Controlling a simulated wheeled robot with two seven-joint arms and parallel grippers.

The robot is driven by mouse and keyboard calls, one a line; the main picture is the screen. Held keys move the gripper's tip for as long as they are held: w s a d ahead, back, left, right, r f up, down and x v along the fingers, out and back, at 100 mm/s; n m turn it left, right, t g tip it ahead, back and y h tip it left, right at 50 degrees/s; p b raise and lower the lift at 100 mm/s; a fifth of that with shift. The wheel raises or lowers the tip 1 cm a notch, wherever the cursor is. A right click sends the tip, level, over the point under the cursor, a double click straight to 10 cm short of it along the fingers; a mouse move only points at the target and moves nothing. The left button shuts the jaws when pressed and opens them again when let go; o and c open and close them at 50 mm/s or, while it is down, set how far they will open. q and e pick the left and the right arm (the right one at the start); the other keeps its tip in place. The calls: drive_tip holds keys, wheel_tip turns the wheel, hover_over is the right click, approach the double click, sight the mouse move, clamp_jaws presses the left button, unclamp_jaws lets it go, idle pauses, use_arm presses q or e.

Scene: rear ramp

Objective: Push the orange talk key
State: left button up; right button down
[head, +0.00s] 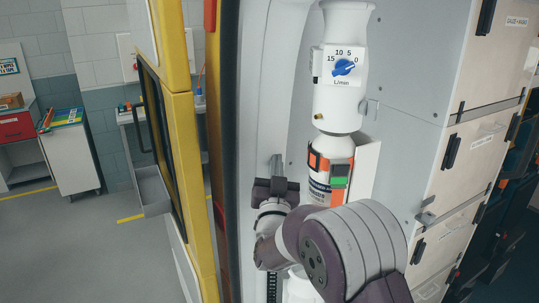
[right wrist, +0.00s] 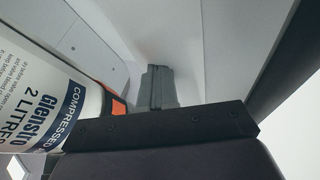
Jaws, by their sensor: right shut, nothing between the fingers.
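I cannot make out a talk key in either view; it may be hidden or out of frame. My right gripper (head: 277,167) is shut and empty, pointing up along the pale wall panel in the head view, left of the gas cylinder. In the right wrist view its closed fingertips (right wrist: 157,85) are near a pale grey surface, apart from the cylinder as far as I can tell. My left gripper is not in view.
A white gas cylinder (head: 318,187) with an orange strap (head: 318,162) stands right of the gripper; it fills the left of the wrist view (right wrist: 40,80). A blue-knob regulator (head: 343,67) is above it. A yellow-edged door (head: 180,130) stands left; cabinets (head: 470,150) are right.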

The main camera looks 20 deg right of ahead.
drive_tip(key=shift+w, duration=0.15)
drive_tip(key=shift+s+d+b, duration=0.1)
drive_tip(key=shift+s+b, duration=0.4)
drive_tip(key=shift+s, duration=0.2)
drive_tip(key=s+b, duration=0.1)
drive_tip(key=s, duration=0.1)
drive_tip(key=s+b, duration=0.1)
drive_tip(key=s, duration=0.1)
drive_tip(key=s+b, duration=0.1)
drive_tip(key=s, duration=0.1)
drive_tip(key=shift+d, duration=0.4)
drive_tip(key=shift+w, duration=0.1)
